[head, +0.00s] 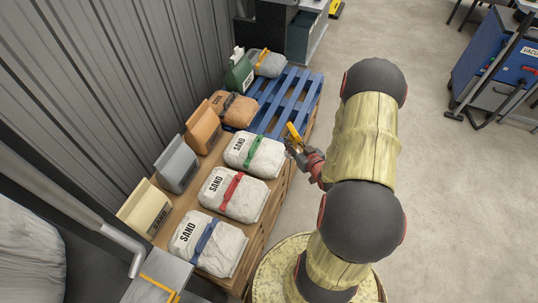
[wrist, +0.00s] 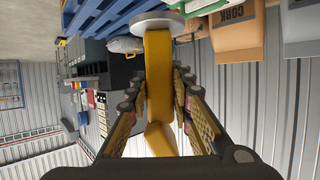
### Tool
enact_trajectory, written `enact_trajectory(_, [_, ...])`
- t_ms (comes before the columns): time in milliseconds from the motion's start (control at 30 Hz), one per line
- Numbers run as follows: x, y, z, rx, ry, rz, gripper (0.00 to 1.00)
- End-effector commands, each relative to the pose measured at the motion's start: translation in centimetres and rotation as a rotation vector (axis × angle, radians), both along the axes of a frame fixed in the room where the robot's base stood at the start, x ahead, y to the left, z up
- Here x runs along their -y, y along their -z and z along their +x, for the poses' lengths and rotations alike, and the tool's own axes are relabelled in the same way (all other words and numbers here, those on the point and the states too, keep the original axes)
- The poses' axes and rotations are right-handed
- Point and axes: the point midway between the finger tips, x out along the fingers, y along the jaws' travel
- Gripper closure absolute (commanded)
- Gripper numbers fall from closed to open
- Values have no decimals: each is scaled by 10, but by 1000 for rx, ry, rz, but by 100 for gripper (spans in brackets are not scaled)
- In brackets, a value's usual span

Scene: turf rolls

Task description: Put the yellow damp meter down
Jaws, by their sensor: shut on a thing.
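The yellow damp meter (wrist: 158,90) is held between the two fingers of my gripper (wrist: 161,78) in the wrist view. A round grey disc (wrist: 158,21) shows at its far end. In the head view the meter (head: 293,131) is a small yellow piece sticking up from my gripper (head: 296,147). My gripper is shut on it, at the right edge of the blue pallet and the wooden pallet. Whether the meter touches anything is hard to tell.
White sand bags with green (head: 254,154), red (head: 234,193) and blue (head: 208,245) straps lie on the wooden pallet. The blue slatted pallet (head: 287,104) has bare slats. Bags and a green container (head: 239,75) stand along the corrugated wall.

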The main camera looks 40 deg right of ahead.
Motion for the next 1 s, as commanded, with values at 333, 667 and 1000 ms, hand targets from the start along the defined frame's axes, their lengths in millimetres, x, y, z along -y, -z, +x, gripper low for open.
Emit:
enact_trajectory(333, [1,19,30,1,1,-5,100])
enact_trajectory(667, [-14,61,95,-2,4,-3,100])
enact_trajectory(1000, [-18,91,123,0,7,-4,100])
